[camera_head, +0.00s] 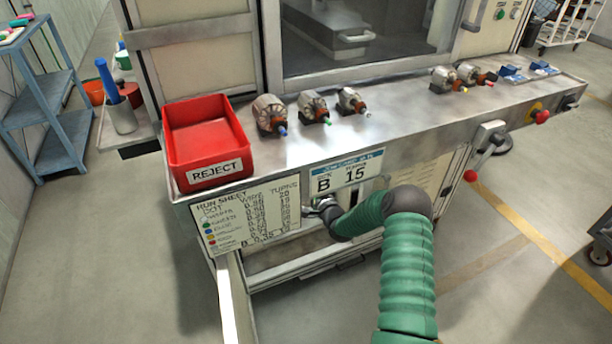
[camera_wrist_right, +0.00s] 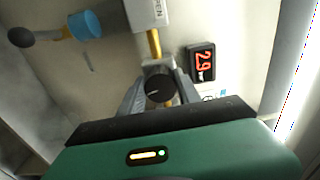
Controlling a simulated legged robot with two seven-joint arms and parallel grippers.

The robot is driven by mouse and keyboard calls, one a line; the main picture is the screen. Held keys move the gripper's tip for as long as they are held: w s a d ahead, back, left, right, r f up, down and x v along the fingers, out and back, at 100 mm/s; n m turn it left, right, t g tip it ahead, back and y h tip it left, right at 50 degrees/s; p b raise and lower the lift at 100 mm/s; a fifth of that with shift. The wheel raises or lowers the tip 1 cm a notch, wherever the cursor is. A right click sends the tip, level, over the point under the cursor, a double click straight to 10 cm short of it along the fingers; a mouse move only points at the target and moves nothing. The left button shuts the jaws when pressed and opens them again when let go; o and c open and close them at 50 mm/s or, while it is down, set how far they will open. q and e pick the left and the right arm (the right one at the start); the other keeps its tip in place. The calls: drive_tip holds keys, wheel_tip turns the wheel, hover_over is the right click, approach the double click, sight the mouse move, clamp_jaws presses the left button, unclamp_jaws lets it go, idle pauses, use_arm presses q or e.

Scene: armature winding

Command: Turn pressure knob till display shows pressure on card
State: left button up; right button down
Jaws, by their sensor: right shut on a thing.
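In the right wrist view a round black pressure knob (camera_wrist_right: 159,88) with a pale pointer line sits between the two grey fingers of my right gripper (camera_wrist_right: 158,98), which is shut on it. Just right of it, a black display (camera_wrist_right: 201,62) shows red digits, turned sideways, that look like 2.9. In the head view my right arm reaches to the bench front, and the gripper there is mostly hidden by the arm. A card (camera_head: 347,174) reads B and 15. A run sheet (camera_head: 245,219) hangs to its left; its small print is too blurred to read surely. My left gripper is out of view.
A red REJECT bin (camera_head: 208,140) stands on the bench's left end. Several motor-like parts (camera_head: 314,107) line the bench top.

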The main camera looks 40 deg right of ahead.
drive_tip(key=shift+s+d+f+m, duration=0.15)
drive_tip(key=shift+d+f+m, duration=0.05)
drive_tip(key=shift+m, duration=0.5)
drive_tip(key=c, duration=1.1)
unclamp_jaws()
drive_tip(key=shift+f, duration=0.1)
drive_tip(key=shift+o, duration=1.2)
drive_tip(key=shift+d, duration=0.1)
drive_tip(key=p+v, duration=0.4)
drive_tip(key=v, duration=1.2)
drive_tip(key=shift+s, duration=0.35)
